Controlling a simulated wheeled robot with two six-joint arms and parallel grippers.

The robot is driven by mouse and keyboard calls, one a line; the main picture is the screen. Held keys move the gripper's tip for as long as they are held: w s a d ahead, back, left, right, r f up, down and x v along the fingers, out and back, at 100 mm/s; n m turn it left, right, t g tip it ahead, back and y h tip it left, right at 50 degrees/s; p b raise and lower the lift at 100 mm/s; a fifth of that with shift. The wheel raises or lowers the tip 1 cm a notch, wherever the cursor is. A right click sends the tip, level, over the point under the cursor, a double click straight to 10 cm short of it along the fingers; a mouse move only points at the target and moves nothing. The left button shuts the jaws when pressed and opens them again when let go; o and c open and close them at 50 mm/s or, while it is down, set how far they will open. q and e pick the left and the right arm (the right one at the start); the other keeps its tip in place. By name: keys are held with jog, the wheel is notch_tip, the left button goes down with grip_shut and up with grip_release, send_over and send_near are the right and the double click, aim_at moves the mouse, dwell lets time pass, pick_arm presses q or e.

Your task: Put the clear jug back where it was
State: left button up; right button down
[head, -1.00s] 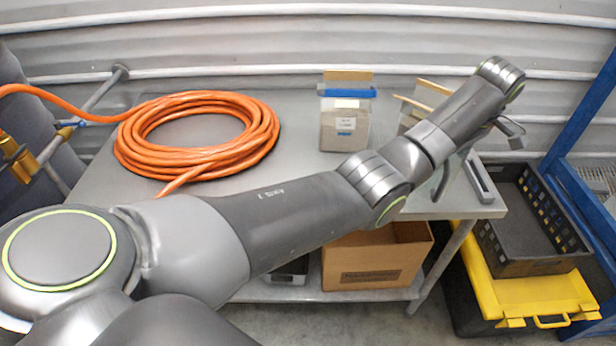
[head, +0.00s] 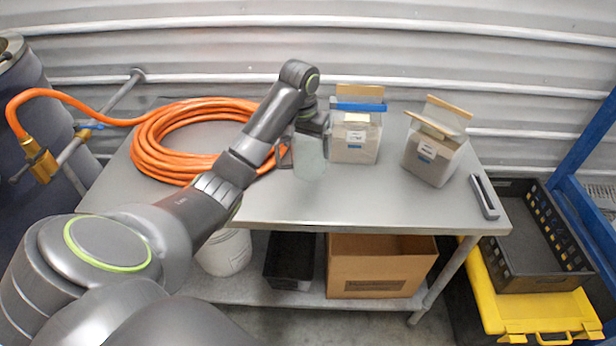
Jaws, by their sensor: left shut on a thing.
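The clear jug (head: 310,158) is a see-through vessel with a pale, cloudy lower part. It is upright over the middle of the grey table, just left of the box with the blue strip. My left gripper (head: 311,124) is shut on the jug near its top, and the arm reaches in from the left. The fingertips are partly hidden, and I cannot tell whether the jug's base touches the table. My right gripper is not in view.
An orange hose coil (head: 180,150) lies left. A box with a blue strip (head: 354,142) and a tilted open box (head: 432,158) stand behind and right. A grey bar-shaped item (head: 484,196) lies at the table's right edge. The table front (head: 380,205) is clear.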

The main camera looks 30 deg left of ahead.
aim_at(307, 165)
pick_arm(q)
notch_tip(307, 165, down, 3)
jog(key=shift+w+r+p, duration=0.1)
jog(key=shift+p, duration=0.35)
notch_tip(307, 165, down, 4)
jog(key=shift+p, duration=0.5)
jog(key=shift+f, duration=0.3)
jog(key=shift+f, duration=0.1)
jog(key=o, duration=1.1)
